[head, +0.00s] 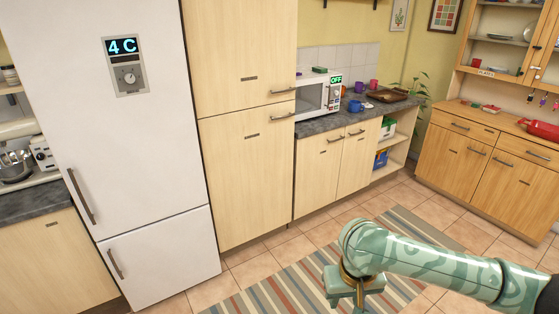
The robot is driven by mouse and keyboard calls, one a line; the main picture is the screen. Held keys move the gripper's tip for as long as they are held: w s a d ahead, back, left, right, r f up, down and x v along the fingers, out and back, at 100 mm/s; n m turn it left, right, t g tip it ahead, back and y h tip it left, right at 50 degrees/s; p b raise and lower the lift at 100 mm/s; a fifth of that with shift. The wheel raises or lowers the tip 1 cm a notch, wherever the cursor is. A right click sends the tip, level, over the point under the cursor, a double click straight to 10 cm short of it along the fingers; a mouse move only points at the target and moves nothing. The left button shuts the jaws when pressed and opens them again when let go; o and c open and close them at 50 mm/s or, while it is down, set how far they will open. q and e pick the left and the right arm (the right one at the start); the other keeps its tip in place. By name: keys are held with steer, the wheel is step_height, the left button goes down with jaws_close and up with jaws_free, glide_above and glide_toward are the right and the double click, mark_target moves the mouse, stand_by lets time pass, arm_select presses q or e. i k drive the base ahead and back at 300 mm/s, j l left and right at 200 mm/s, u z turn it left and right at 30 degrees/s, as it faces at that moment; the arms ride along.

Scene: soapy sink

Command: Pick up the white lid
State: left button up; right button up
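I cannot make out a white lid anywhere in the head view. My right gripper (350,297) hangs at the bottom, right of centre, at the end of my green patterned arm. It points down over the striped rug (405,221), apart from any counter or object. Its fingertips are small and partly hidden, so I cannot tell whether it is open or shut. My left gripper is not in view.
A white fridge (130,165) stands at the left beside tall wooden cabinets (243,180). A microwave (312,97), a blue mug (355,106) and a dark tray (387,95) are on the back counter. A wooden hutch (455,155) stands right.

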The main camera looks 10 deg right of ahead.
mark_target(354, 106)
steer(key=i+l+z, duration=0.15)
steer(key=i+z, duration=0.7)
steer(key=i, duration=0.25)
steer(key=i+j+z, duration=0.25)
steer(key=i+z, duration=0.2)
steer(key=i+l+z, duration=0.1)
steer(key=i+z, duration=0.3)
steer(key=i, duration=0.4)
steer(key=i+j+z, duration=0.1)
steer(key=i+z, duration=0.25)
steer(key=i, duration=0.45)
steer(key=i+j+u, duration=0.1)
steer(key=i+u, duration=0.25)
steer(key=i, duration=0.25)
steer(key=i+u, duration=0.35)
steer(key=i, duration=0.2)
steer(key=i+l+u, duration=0.35)
steer(key=i, duration=0.2)
steer(key=i+j+u, duration=0.1)
steer(key=i+u, duration=0.65)
steer(key=i+l+u, duration=0.1)
steer(key=i+u, duration=0.3)
steer(key=i+l+u, duration=0.2)
steer(key=u, duration=0.2)
steer(key=i+l+u, duration=0.35)
steer(key=i+j, duration=0.05)
steer(key=j, duration=0.05)
